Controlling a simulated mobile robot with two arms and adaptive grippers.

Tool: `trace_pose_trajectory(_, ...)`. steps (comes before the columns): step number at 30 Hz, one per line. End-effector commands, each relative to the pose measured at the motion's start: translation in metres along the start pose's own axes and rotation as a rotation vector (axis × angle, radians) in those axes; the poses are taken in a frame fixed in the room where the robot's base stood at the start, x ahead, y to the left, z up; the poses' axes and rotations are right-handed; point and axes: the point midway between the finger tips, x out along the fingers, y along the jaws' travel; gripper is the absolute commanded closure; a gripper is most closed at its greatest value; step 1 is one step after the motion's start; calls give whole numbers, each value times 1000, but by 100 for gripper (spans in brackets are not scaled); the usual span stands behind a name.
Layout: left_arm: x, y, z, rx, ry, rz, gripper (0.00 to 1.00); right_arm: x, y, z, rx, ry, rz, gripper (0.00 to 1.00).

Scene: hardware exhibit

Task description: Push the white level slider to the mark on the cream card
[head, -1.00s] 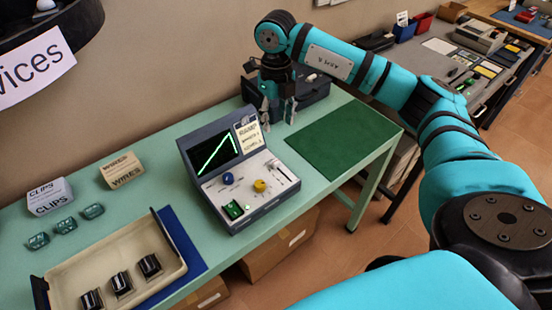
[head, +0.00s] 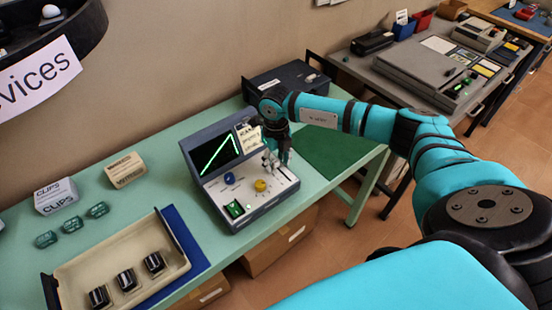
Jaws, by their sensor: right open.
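The grey device (head: 240,173) with a tilted screen and a green trace stands on the green table. Its panel carries a blue knob (head: 229,178), a yellow knob (head: 261,185) and a lit green switch (head: 235,209). The cream card (head: 249,136) with writing stands at the screen's right side, partly behind my right gripper. My right gripper (head: 275,167) is open and pointing down over the panel's right part. The white level slider is hard to tell from the fingertips there, and I cannot tell whether they touch it. My left gripper is not in view.
A green mat (head: 340,150) lies right of the device, and a dark case (head: 289,84) stands behind. A beige tray (head: 118,252) with black parts is at the front left. Clips and wires boxes (head: 124,170) stand at the left.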

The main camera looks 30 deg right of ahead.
Motion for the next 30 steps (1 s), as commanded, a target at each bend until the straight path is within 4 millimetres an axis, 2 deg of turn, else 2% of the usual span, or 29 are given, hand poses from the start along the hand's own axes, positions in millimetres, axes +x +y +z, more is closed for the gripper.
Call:
trace_pose_trajectory(5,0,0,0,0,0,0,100,0,0,0,0,0,0,56)
trace_pose_trajectory(15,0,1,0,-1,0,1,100,0,0,0,0,0,0,99)
trace_pose_trajectory(30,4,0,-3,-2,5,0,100,1,0,0,0,0,0,100)
